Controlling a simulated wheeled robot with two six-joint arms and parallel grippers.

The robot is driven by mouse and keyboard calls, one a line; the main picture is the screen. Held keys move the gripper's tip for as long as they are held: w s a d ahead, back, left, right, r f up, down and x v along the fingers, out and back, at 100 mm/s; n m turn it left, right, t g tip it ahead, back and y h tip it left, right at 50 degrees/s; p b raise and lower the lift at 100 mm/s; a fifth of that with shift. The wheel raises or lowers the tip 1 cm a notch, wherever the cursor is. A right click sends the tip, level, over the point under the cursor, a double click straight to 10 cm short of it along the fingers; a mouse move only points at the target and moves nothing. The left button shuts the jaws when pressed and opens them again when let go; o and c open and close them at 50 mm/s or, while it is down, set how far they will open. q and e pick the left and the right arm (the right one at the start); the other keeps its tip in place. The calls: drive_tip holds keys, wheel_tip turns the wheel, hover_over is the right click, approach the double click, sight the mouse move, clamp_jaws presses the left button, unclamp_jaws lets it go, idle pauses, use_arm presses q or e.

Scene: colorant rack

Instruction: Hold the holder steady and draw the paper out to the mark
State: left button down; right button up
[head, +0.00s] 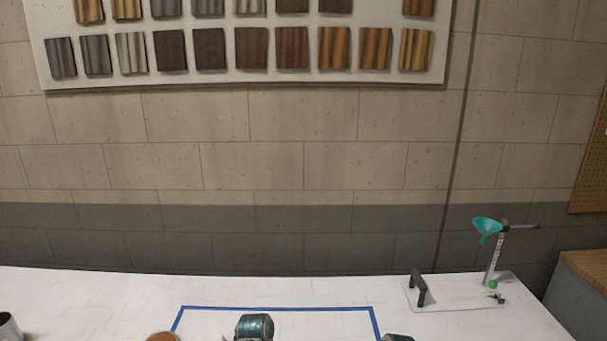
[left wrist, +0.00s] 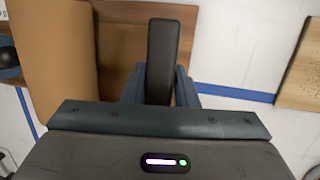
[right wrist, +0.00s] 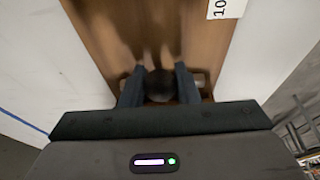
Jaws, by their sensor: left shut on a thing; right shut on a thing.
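In the left wrist view, a tan paper roll (left wrist: 62,55) lies beside a brown wooden base, which seems to be the holder (left wrist: 122,40). My left gripper (left wrist: 158,88) is shut on the holder's black upright handle (left wrist: 166,50). In the right wrist view, a brown strip (right wrist: 115,30), paper or board, runs away from my right gripper (right wrist: 160,84). That gripper is shut on a dark round knob (right wrist: 160,87) at the strip's near end. The head view cuts off the work below.
Blue tape (head: 275,309) outlines an area on the white table (head: 90,290). A stand with a teal funnel (head: 487,226) is at the back right. A dark cup (head: 8,327) is at the left edge. A pale wooden block (left wrist: 300,75) lies right of the holder.

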drive_tip(key=shift+d, duration=0.1)
idle(0.3)
drive_tip(key=shift+d, duration=4)
